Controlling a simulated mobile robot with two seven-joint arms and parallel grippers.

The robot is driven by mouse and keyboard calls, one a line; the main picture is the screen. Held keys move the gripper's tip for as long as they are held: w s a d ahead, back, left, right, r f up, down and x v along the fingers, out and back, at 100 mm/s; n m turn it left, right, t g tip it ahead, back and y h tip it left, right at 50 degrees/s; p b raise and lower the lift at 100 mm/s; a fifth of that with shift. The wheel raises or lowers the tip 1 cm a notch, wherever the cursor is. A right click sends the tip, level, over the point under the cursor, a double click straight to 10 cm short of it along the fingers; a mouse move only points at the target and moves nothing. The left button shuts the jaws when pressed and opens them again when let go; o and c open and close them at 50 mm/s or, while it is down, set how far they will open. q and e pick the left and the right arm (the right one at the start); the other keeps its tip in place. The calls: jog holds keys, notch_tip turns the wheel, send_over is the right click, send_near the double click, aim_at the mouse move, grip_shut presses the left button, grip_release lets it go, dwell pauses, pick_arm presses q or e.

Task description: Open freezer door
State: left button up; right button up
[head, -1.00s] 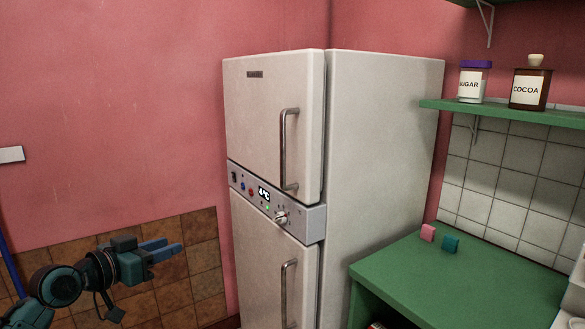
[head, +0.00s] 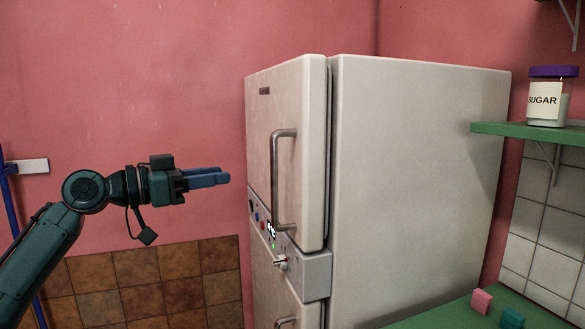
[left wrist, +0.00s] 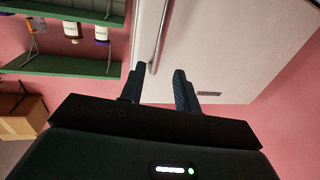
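The white fridge-freezer (head: 420,170) stands against the pink wall in the head view. Its upper door (head: 297,100) is shut and has a vertical metal handle (head: 277,180). A control strip (head: 310,270) lies below that door, and a lower door (head: 275,297) is partly in view. My left gripper (head: 226,178) points right toward the upper handle, to its left and apart from it. In the left wrist view, my left gripper (left wrist: 159,84) has its two fingers spread and nothing between them. The handle (left wrist: 161,35) shows beyond the fingers there. My right gripper is not in view.
A green counter (head: 445,312) with a pink block (head: 482,301) and a teal block (head: 512,318) is at the lower right. A green shelf (head: 500,130) with a sugar jar (head: 546,100) is above it.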

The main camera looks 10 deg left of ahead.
pick_arm(q)
jog(key=p+x, duration=0.4)
jog(key=x, duration=0.9)
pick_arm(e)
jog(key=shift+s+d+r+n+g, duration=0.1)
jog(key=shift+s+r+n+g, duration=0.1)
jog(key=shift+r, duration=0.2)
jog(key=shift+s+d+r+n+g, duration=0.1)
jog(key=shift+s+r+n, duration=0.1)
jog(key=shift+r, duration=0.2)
pick_arm(q)
grip_shut()
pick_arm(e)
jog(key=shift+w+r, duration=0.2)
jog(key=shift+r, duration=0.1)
